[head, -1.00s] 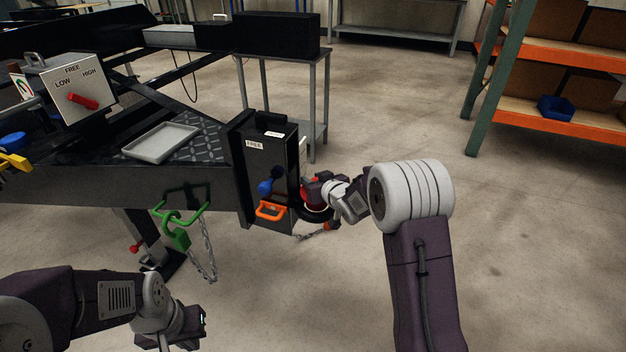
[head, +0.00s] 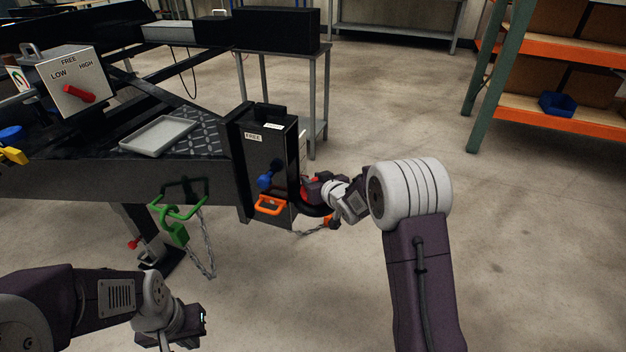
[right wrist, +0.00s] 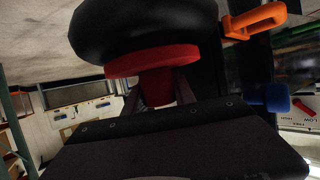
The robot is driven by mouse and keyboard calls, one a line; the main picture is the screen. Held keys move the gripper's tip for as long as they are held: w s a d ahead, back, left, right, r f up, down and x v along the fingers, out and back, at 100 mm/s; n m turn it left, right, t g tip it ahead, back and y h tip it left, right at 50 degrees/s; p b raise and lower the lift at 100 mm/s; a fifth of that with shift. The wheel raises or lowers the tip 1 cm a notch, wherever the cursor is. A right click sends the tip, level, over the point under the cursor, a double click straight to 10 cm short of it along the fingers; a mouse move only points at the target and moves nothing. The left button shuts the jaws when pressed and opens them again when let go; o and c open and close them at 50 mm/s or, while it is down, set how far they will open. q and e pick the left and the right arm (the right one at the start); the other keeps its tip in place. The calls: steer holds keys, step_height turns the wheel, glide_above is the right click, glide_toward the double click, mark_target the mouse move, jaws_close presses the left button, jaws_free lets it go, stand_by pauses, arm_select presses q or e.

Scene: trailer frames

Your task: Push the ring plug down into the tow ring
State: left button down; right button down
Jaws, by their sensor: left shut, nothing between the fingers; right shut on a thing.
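The black tow ring (head: 315,211) sits on the right side of the dark box at the trailer's front. It fills the top of the right wrist view (right wrist: 140,28). My right gripper (head: 312,188) is shut on the red ring plug (right wrist: 152,64) at the ring. The plug's wide flange lies close against the ring in the right wrist view; I cannot tell how deep it sits, as the ring hides its far end. My left gripper (head: 199,326) is shut and empty at the lower left, apart from the trailer.
An orange handle (head: 270,205), blue knob (head: 265,182) and chain (head: 310,231) are close to the ring. A grey tray (head: 158,134) lies on the trailer. Floor to the right is clear up to the orange shelving (head: 570,125).

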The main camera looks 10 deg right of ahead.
mark_target(325, 207)
steer(key=shift+f, duration=0.25)
steer(key=c, duration=0.9)
jaws_free()
steer(key=shift+c, duration=0.2)
steer(key=p+v, duration=0.3)
steer(key=v, duration=0.5)
steer(key=shift+s+r, duration=0.15)
steer(key=shift+r, duration=0.05)
steer(key=shift+s+d, duration=0.1)
steer(key=shift+s, duration=0.3)
